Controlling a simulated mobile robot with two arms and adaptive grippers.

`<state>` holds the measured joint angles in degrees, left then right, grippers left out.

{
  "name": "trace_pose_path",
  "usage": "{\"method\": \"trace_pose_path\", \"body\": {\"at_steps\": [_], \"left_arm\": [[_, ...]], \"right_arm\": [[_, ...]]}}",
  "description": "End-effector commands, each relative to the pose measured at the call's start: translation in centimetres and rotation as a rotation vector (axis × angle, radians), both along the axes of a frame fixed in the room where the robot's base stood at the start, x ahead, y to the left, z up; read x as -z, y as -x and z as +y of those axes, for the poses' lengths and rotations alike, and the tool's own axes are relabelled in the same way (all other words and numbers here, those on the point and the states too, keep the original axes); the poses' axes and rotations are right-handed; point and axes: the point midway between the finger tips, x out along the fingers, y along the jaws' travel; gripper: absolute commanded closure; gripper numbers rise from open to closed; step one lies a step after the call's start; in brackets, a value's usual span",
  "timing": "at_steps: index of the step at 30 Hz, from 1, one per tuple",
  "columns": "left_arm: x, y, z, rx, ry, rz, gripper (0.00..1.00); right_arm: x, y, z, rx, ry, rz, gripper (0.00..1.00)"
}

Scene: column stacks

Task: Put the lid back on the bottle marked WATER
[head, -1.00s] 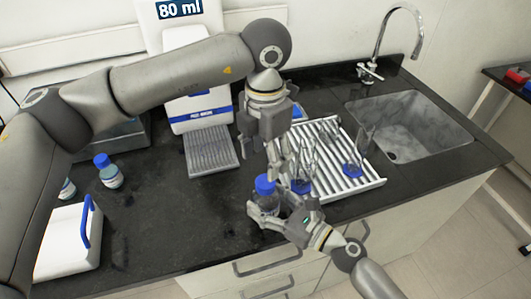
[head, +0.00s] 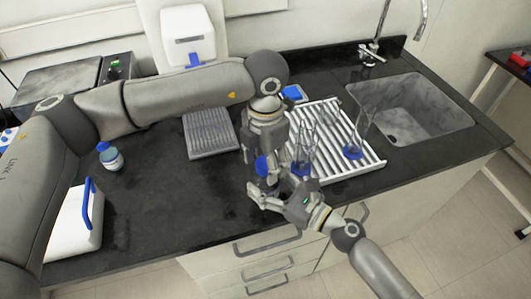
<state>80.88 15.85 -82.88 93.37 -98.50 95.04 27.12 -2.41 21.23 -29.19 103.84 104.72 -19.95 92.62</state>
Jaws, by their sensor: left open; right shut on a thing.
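A bottle (head: 266,184) with a blue lid (head: 263,166) stands upright near the counter's front edge. The lid appears to sit on top of the bottle; whether it is fully seated, I cannot tell. No label on this bottle is readable. My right gripper (head: 268,193) is shut on the bottle's body from the front right and hides part of it. My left gripper (head: 268,160) points down from above, open, with its fingers close to the lid; whether they touch it is unclear. Another bottle (head: 112,160) with a blue cap stands at the left.
A white drying rack (head: 338,165) with glassware (head: 354,150) lies just right of my grippers. A grey ribbed tray (head: 209,134) sits behind, a white box with a blue handle (head: 70,228) at left. The sink (head: 400,112) is at right.

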Motion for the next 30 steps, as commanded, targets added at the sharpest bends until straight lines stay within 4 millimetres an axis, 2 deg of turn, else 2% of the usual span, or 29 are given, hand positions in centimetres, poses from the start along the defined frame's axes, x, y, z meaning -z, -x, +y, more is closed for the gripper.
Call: {"method": "trace_pose_path", "body": {"at_steps": [6, 18, 25, 26, 30], "left_arm": [[0.02, -0.01, 0.02, 0.0, 0.0, 0.0, 0.41], [-0.02, -0.02, 0.02, -0.001, 0.0, 0.0, 0.91], [-0.02, -0.03, 0.03, 0.015, -0.001, -0.001, 0.91], [-0.02, -0.03, 0.03, 0.015, -0.001, -0.001, 0.59], [-0.02, -0.03, 0.03, 0.015, -0.001, -0.001, 0.41]], "right_arm": [[0.0, -0.02, -0.02, 0.001, 0.0, 0.0, 1.0], [0.0, -0.02, -0.02, 0.001, 0.0, 0.0, 1.0], [0.0, -0.02, -0.02, 0.001, 0.0, 0.0, 1.0], [0.0, -0.02, -0.02, 0.001, 0.0, 0.0, 1.0], [0.0, -0.02, -0.03, 0.001, 0.0, 0.0, 1.0]]}}
